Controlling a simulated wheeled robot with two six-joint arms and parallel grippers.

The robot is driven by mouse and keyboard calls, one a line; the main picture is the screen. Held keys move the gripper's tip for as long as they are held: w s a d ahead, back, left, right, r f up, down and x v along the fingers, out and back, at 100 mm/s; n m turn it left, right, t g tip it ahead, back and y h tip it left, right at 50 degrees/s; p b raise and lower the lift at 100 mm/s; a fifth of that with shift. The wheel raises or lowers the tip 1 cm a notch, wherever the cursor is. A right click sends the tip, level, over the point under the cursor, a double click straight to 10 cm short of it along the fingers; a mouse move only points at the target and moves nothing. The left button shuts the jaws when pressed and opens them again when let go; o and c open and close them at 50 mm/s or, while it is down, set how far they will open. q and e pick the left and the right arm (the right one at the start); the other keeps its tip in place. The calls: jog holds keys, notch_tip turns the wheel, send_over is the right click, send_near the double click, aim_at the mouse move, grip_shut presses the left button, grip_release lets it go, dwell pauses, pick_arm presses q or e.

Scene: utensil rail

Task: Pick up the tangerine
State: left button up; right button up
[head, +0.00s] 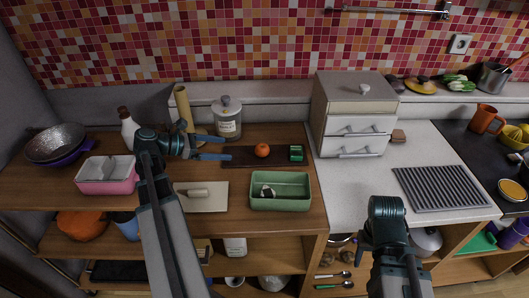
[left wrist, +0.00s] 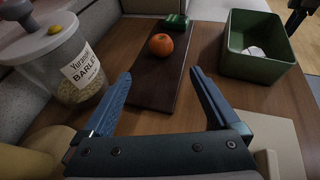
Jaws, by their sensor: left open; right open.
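The tangerine (head: 262,150) is a small orange fruit lying on a dark board (head: 236,158) on the wooden counter. In the left wrist view the tangerine (left wrist: 161,45) is ahead of the jaws, near the board's far part. My left gripper (head: 228,148) is open and empty, to the left of the tangerine and apart from it. In the left wrist view its two blue fingers (left wrist: 158,92) stand on both sides of the board. My right arm shows at the lower right of the head view; its gripper (head: 388,208) is over the counter front, far from the tangerine.
A green item (head: 296,153) lies on the board right of the tangerine. A green bin (head: 280,203) stands in front. A barley jar (head: 227,122) stands behind my left gripper. A pink container (head: 105,185) is at left, a white drawer box (head: 352,130) at right.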

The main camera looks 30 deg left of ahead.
aim_at(256, 149)
pick_arm(q)
jog(key=shift+w+d+f, duration=0.15)
jog(key=shift+d, duration=0.1)
jog(key=b+x, duration=0.3)
jog(key=x, duration=0.4)
jog(key=shift+r+b+x, duration=0.15)
jog(key=shift+b+x, duration=0.35)
jog(key=shift+x, duration=1.05)
jog(key=shift+r+b+x, duration=0.1)
jog(key=shift+b+x, duration=0.35)
jog(key=shift+x, duration=1.05)
jog(key=shift+d, duration=0.1)
jog(key=c, duration=1.5)
jog(key=shift+r, duration=0.15)
notch_tip(256, 149, up, 10)
jog(key=p, duration=1)
